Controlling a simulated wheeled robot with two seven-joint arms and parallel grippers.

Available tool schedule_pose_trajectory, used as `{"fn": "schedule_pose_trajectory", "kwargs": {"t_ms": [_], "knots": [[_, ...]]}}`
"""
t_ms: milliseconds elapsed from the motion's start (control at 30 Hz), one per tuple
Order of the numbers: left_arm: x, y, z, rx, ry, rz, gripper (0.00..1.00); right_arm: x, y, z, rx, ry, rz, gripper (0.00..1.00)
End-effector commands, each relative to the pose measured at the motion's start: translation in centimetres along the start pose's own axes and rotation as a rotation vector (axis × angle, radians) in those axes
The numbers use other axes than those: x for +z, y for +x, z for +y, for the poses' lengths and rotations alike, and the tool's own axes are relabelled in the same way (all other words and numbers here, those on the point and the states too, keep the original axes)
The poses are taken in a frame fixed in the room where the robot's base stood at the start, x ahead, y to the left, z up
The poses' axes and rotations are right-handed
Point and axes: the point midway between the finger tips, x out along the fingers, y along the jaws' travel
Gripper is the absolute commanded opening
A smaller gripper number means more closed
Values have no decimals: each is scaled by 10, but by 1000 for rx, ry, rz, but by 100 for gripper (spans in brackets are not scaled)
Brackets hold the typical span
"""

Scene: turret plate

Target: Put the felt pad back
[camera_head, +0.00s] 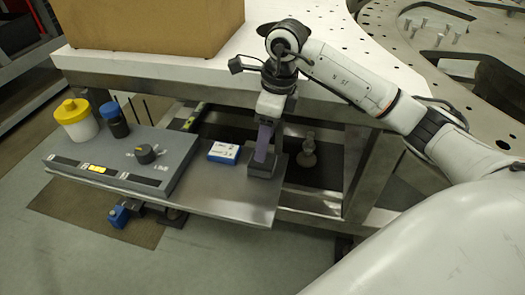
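A thin purple felt pad (264,143) stands nearly upright below my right gripper (268,122), which points down from the arm on the right. The gripper appears shut on the pad's upper end. The pad's lower end is at a dark grey block (262,169) on the right part of the metal shelf. I cannot tell how deep the pad sits in the block. My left gripper is not in view.
A blue and white box (224,153) lies left of the block. A grey case (125,160) carries a yellow-capped white jar (76,120), a blue-topped black container (114,121) and a black knob (145,154). A cardboard box (150,25) stands on the white tabletop behind.

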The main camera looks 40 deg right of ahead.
Motion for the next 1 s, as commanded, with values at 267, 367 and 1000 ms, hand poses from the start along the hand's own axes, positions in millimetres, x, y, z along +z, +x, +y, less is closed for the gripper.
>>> {"fn": "schedule_pose_trajectory", "kwargs": {"t_ms": [267, 367, 1000], "knots": [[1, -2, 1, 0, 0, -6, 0, 0, -44, 0, -2, 0, -1, 58], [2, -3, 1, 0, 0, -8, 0, 0, -49, 0, 1, 0, 1, 58], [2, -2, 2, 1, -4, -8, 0, 0, -50, 0, 1, 0, 1, 58]]}}
